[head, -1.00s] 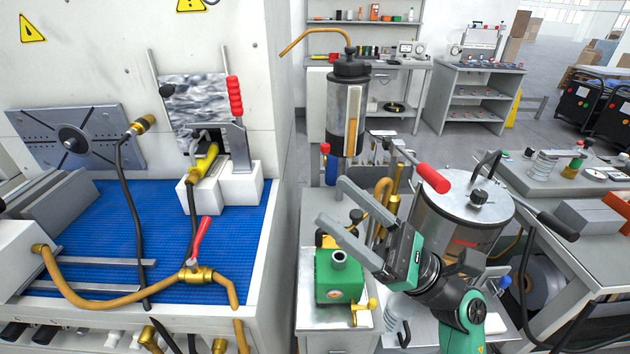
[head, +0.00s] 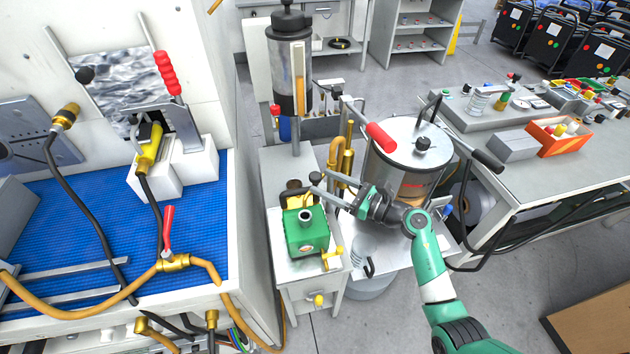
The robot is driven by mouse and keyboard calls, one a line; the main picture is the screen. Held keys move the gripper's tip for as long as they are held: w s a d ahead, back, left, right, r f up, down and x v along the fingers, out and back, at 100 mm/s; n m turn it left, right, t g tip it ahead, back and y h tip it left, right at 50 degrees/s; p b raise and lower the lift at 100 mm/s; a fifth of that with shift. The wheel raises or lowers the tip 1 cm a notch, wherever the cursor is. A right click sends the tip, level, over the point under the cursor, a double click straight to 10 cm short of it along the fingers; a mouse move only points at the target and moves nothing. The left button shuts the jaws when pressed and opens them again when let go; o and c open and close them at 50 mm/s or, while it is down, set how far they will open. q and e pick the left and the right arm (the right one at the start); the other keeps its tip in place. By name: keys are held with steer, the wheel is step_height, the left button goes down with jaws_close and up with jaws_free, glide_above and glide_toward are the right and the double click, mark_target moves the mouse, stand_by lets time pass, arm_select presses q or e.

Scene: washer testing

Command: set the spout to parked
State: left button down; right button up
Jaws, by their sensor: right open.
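My right gripper (head: 319,183) is open and empty, its fingers pointing left above the back right of the green pump box (head: 306,236). A curved brass pipe (head: 337,152) rises just behind the fingers; I cannot tell whether they touch it. A thin copper-coloured tube shows only as its end (head: 215,5) at the top edge, left of the dark cylinder (head: 290,65); the rest of it is cut off. I cannot tell for certain which of these is the spout. My left gripper is not in view.
A steel lidded tank (head: 405,155) with a red-handled lever (head: 381,137) stands close behind my right gripper. The blue-matted bench (head: 90,225) with hoses and a red-handled valve (head: 172,260) is at the left.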

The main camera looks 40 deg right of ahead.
mark_target(316, 178)
steer(key=shift+b+x, duration=0.4)
steer(key=shift+x, duration=1.5)
jaws_close()
